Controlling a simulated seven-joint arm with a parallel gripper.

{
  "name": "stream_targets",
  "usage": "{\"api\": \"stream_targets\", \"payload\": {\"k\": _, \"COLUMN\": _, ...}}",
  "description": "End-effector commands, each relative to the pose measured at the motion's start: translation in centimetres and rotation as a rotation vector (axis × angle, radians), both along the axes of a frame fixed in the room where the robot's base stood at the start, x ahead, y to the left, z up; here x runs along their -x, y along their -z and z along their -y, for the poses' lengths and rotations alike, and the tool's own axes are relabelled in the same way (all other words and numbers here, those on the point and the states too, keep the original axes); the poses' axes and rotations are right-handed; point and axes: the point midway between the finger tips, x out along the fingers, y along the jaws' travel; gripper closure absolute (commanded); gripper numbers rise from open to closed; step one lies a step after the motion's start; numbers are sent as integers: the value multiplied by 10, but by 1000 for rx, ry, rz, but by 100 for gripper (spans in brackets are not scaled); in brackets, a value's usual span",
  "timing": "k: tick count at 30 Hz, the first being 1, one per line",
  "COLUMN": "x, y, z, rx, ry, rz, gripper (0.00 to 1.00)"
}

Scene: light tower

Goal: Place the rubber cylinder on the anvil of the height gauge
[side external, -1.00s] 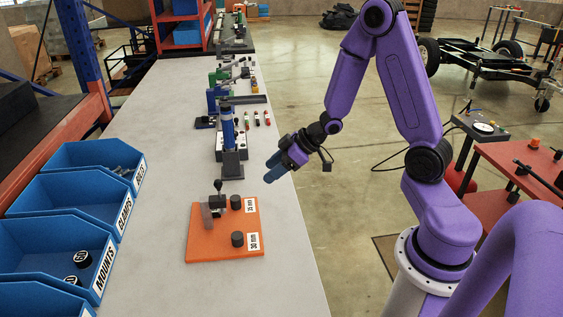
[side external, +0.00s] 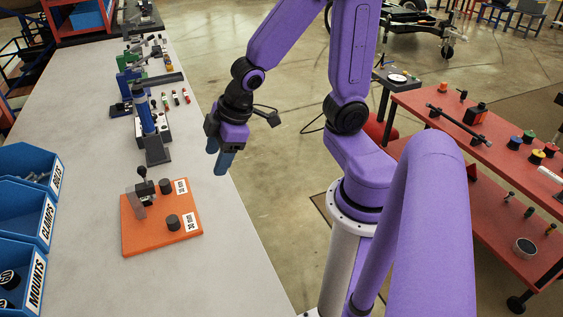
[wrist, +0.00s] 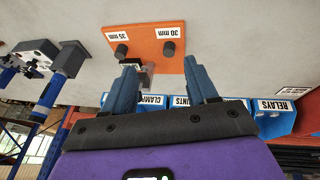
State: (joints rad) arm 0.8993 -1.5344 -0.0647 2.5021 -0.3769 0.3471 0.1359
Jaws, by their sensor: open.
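Two short black cylinders stand upright on an orange board (side external: 145,240), the rear one (side external: 165,186) by one label and the front one (side external: 173,222) by another. In the wrist view, the left cylinder (wrist: 121,51) is by "35 mm" and the right one (wrist: 169,48) by "30 mm". A small upright fixture with a black knob (side external: 142,171) stands at the board's left; I cannot tell if it is the height gauge. My gripper (side external: 218,160) is open and empty, above the bench's right edge, apart from the board.
A blue-column device (side external: 146,112) with a dark base stands behind the board. Blue bins (side external: 25,215) line the left, the "MOUNTS" one holding black round parts. A red table (side external: 430,105) stands right. Bench between board and right edge is clear.

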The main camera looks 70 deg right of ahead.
Motion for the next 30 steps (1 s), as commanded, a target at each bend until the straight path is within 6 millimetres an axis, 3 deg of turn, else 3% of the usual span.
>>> {"api": "stream_targets", "payload": {"k": 6, "x": 93, "y": -18, "z": -20, "rx": 82, "ry": -150, "rz": -192, "gripper": 42}}
{"api": "stream_targets", "payload": {"k": 9, "x": 125, "y": -24, "z": -19, "rx": 113, "ry": -209, "rz": -269, "gripper": 42}}
{"api": "stream_targets", "payload": {"k": 12, "x": 146, "y": -28, "z": -17, "rx": 133, "ry": -250, "rz": -320, "gripper": 39}}
{"api": "stream_targets", "payload": {"k": 17, "x": 157, "y": -30, "z": -15, "rx": 146, "ry": -270, "rz": -348, "gripper": 37}}
{"api": "stream_targets", "payload": {"k": 30, "x": 148, "y": -28, "z": -16, "rx": 139, "ry": -248, "rz": -331, "gripper": 37}}
